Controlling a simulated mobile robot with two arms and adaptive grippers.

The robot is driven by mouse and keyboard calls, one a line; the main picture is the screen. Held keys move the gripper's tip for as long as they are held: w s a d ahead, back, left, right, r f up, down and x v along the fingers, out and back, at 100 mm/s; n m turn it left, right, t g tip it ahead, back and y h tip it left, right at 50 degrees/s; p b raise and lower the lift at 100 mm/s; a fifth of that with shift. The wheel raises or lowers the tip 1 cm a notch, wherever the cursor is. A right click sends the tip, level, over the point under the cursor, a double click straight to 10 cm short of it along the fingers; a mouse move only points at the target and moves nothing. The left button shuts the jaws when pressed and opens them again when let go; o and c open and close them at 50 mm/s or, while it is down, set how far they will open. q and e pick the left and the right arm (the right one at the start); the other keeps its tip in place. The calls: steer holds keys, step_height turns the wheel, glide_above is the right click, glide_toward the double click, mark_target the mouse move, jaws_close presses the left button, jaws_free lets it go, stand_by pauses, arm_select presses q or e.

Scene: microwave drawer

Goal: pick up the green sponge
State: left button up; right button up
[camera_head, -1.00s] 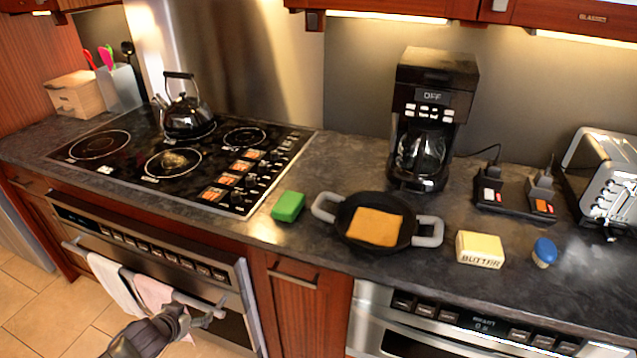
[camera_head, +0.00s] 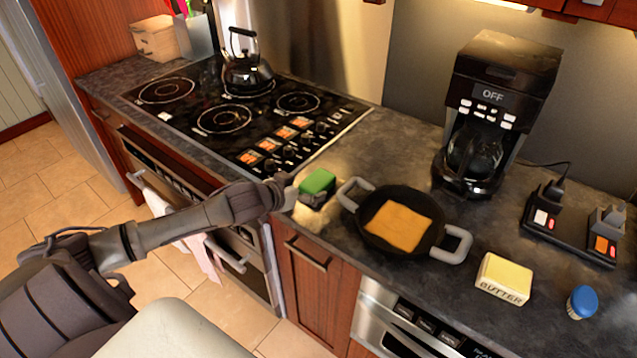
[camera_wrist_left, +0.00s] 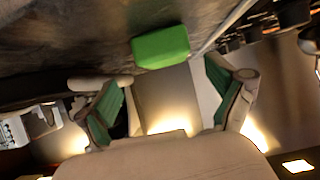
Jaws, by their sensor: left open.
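The green sponge (camera_head: 317,182) lies on the dark countertop between the cooktop's right edge and the black pan. My left gripper (camera_head: 287,190) is at the counter's front edge, just left of the sponge and close to it. In the left wrist view the sponge (camera_wrist_left: 161,46) lies ahead of the two spread fingers, roughly centred between them and a little beyond the tips. The left gripper (camera_wrist_left: 170,105) is open and empty, with green pads on its fingers. My right gripper is in neither view.
A black pan (camera_head: 375,232) with grey handles and an orange-brown slice stands right of the sponge. The butter (camera_head: 504,277) and a blue-topped item (camera_head: 582,301) are farther right. The cooktop (camera_head: 262,115) with a kettle (camera_head: 246,72) is left. A coffee maker (camera_head: 497,105) stands behind.

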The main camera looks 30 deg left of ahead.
mark_target(315, 183)
arm_select(q)
steer(key=shift+w+d+f, duration=0.1)
steer(key=shift+w+f, duration=0.1)
steer(key=shift+w, duration=0.35)
steer(key=shift+w+f, duration=0.2)
steer(key=shift+w, duration=0.1)
steer(key=shift+w+p, duration=0.35)
steer(key=x, duration=0.2)
steer(key=p+x, duration=0.1)
steer(key=shift+w+a+f, duration=0.2)
steer(key=shift+w+a, duration=0.05)
steer(key=shift+a, duration=0.05)
steer(key=shift+w+f, duration=0.25)
steer(key=shift+w, duration=0.1)
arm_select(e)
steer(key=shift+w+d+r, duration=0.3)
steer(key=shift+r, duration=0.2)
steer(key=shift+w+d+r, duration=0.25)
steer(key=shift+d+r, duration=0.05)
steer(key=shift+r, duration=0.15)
arm_select(q)
steer(key=shift+s, duration=0.1)
steer(key=shift+c, duration=1.1)
steer(key=c, duration=0.7)
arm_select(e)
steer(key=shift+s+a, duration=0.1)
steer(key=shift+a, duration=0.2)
